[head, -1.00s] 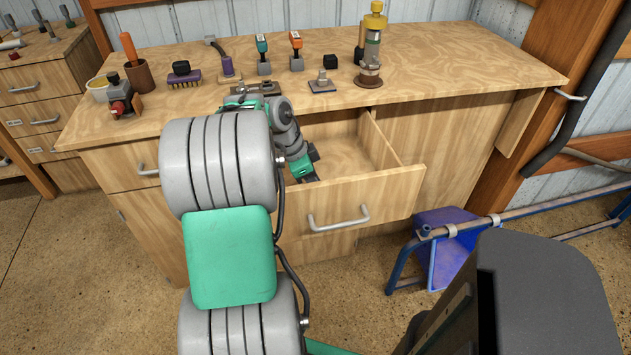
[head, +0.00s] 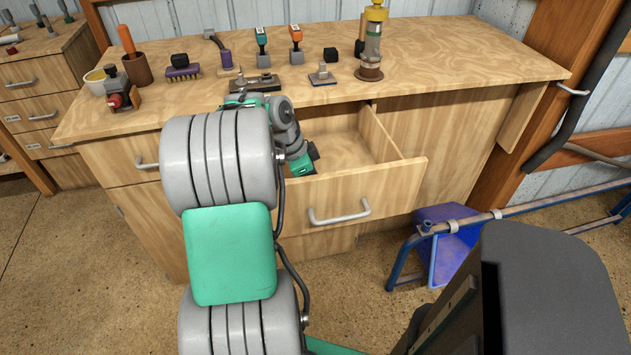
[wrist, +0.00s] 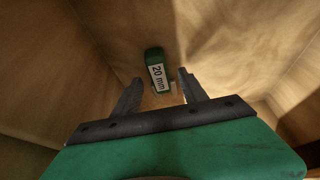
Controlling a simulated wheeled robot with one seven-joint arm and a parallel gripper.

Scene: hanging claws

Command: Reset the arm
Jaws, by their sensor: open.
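My gripper (wrist: 160,88) is open in the wrist view, its two dark fingers apart with nothing held between them. A green block labelled "20 mm" (wrist: 156,72) lies just beyond the fingertips, on the drawer's wooden floor. In the head view my arm reaches over the open drawer (head: 370,190) of the workbench, with its wrist end low inside the left compartment. The fingers and the green block are hidden there behind my arm and the drawer front.
A blue rail (head: 500,212) and blue bin (head: 450,235) stand at the right.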

